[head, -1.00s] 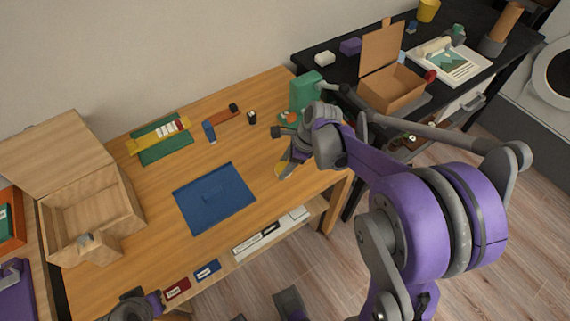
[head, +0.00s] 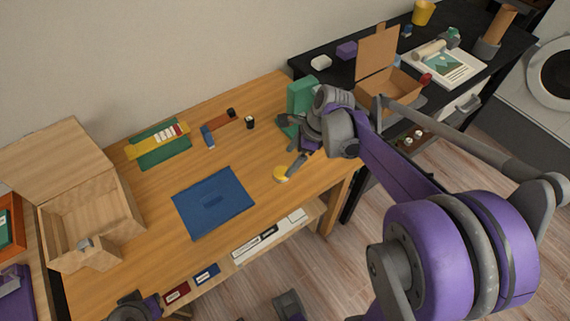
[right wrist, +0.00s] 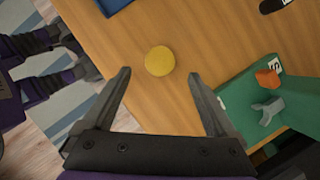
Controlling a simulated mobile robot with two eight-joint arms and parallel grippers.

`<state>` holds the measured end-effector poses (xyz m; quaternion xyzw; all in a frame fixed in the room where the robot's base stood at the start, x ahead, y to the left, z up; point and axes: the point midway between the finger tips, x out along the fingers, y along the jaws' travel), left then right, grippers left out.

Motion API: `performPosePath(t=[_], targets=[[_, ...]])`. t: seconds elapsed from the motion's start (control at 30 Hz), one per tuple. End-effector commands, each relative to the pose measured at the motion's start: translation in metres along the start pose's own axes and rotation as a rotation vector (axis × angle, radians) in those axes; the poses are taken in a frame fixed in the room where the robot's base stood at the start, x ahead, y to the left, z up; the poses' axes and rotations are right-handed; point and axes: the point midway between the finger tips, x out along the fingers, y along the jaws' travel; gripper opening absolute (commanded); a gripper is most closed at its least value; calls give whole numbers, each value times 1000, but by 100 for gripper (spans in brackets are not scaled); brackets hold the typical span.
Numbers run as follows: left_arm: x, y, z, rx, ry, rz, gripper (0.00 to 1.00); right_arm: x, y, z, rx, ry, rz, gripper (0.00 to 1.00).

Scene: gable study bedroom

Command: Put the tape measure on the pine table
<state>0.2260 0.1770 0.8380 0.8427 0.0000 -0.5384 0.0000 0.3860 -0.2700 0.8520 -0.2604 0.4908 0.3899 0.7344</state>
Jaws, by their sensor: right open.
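A round yellow disc, which looks like the tape measure (head: 281,174), lies flat on the light wooden table (head: 262,205), taken as the pine table, near its right front edge. In the right wrist view the tape measure (right wrist: 159,61) shows just beyond and between the fingertips, with table visible around it. My right gripper (head: 288,145) is open and empty, above and behind the tape measure. Its spread fingers (right wrist: 159,75) are apart from the disc. My left gripper (head: 140,306) is partly visible at the bottom left; its jaws are unclear.
A blue mat (head: 213,203) lies left of the disc. A green holder (head: 302,95) stands close behind my right gripper. An open wooden box (head: 125,215) is at the table's left. A black desk (head: 308,63) with a cardboard box (head: 390,87) is at the right.

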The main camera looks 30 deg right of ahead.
Motion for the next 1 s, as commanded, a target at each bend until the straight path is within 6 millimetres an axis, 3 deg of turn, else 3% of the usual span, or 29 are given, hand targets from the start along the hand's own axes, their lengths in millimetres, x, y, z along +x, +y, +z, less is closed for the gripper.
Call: performPosePath(t=[0.2,0.37,0.47,0.57,0.8,1.0], targets=[[-5,0,-3,0,2,0,0,-41,0,0,2,-1,0,92],[-6,0,-4,0,2,0,0,-53,2,1,-12,1,-1,92],[-6,0,-4,0,2,0,0,-52,15,4,-122,21,-10,92],[-6,0,-4,0,2,0,0,-46,44,10,-388,68,-31,92],[-6,0,-4,0,2,0,0,-21,131,5,-1354,259,-68,92],[-6,0,-4,0,2,0,0,-4,173,-8,-1973,406,-61,92]])
